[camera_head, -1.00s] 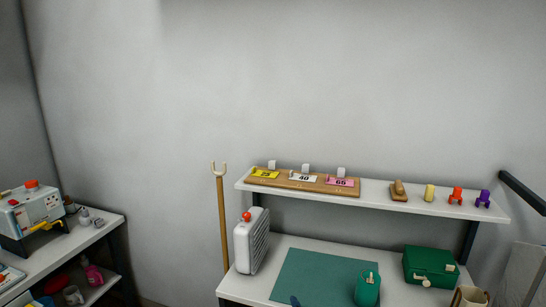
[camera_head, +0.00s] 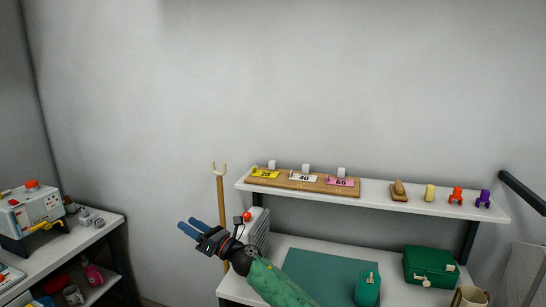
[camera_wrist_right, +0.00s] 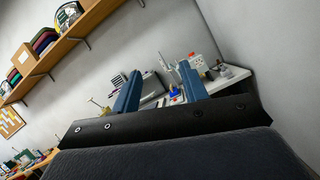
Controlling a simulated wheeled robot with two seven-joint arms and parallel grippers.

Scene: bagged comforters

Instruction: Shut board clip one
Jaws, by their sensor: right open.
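A wooden board (camera_head: 317,186) lies on the white wall shelf in the head view. It carries a yellow card (camera_head: 265,174), a white card marked 40 (camera_head: 303,177) and a pink card marked 65 (camera_head: 340,182). Small pale clip parts show at the cards; they are too small to tell open from shut, and no clip number is readable. My right gripper (camera_head: 187,223) is open and empty, left of and below the board, well apart from it. Its two blue fingers also show spread in the right wrist view (camera_wrist_right: 158,68). My left gripper is out of view.
White cubes (camera_head: 305,168) stand behind the board. A brown item (camera_head: 398,190), a yellow block (camera_head: 430,193) and orange (camera_head: 455,195) and purple (camera_head: 483,198) figures stand farther right on the shelf. A forked wooden pole (camera_head: 219,190) stands near my gripper. A green box (camera_head: 430,265) sits on the bench below.

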